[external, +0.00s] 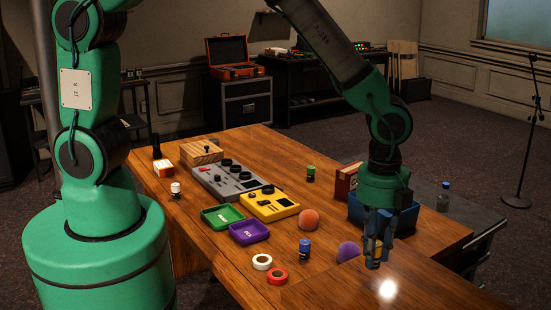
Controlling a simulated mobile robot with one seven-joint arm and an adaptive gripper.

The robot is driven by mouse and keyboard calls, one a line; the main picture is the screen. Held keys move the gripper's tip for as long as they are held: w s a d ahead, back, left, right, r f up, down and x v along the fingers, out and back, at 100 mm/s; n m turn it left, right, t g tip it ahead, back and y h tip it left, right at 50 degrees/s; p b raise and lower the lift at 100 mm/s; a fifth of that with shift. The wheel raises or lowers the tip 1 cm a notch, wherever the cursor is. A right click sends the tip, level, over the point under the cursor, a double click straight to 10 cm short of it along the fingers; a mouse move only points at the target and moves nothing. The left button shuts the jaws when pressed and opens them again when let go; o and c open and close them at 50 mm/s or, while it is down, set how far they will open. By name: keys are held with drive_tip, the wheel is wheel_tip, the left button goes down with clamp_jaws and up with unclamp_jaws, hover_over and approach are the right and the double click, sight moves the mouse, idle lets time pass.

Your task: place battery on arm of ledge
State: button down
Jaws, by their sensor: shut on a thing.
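My gripper (375,262) points down over the front right part of the wooden desk, in front of the blue bin. It is shut on a small upright item with a yellowish band, which looks like the battery (378,249). The fingers hide most of it. Whether its lower end touches the desk top, I cannot tell. The ledge seems to be the wooden desk (232,277), which has an arm reaching out at the right (436,235).
A purple ball (348,251) lies just left of my gripper; the blue bin (405,220) is behind it. The desk's front right is clear.

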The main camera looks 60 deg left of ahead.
drive_tip(key=shift+w+d, duration=0.6)
drive_tip(key=shift+w, duration=0.1)
drive_tip(key=shift+w+d+f, duration=0.15)
drive_tip(key=shift+w+d, duration=0.15)
drive_tip(key=shift+w, duration=0.1)
drive_tip(key=shift+f, duration=1.7)
drive_tip(key=shift+f, duration=0.15)
drive_tip(key=c, duration=1.4)
unclamp_jaws()
drive_tip(key=shift+c, duration=0.2)
wheel_tip(320, 180, up, 12)
